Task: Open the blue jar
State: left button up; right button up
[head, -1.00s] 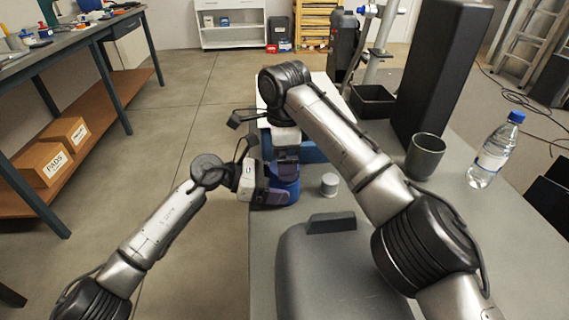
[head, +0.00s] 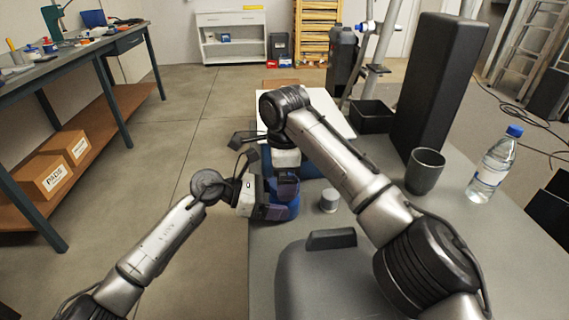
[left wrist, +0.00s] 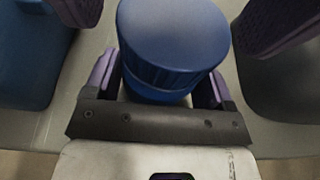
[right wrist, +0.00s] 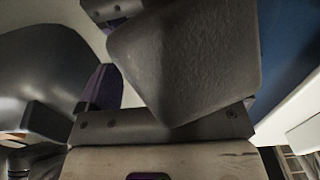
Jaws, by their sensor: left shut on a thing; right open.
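The blue jar (head: 290,208) stands near the left edge of the grey table, partly hidden by my grippers. In the left wrist view its round blue lid (left wrist: 172,35) is on top. My left gripper (head: 272,208) is shut around the jar from the left side, with a finger on each side below the lid. My right gripper (head: 286,178) points down above the jar and is open. Its purple-padded fingers show in the left wrist view on either side of the lid, apart from it. In the right wrist view a grey block covers the middle and hides the jar.
A small grey cylinder (head: 329,200) stands just right of the jar. A grey case (head: 330,280) lies in front. A dark mug (head: 425,172), a water bottle (head: 495,165), a black bin (head: 371,118) and a tall black box (head: 440,85) stand farther right.

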jog(key=shift+f, duration=0.85)
jog(key=shift+c, duration=0.2)
jog(key=c, duration=0.8)
jog(key=o, duration=0.9)
jog(key=shift+r, duration=0.15)
jog(key=shift+r, duration=2.15)
pick_arm(q)
jog(key=o, duration=1.7)
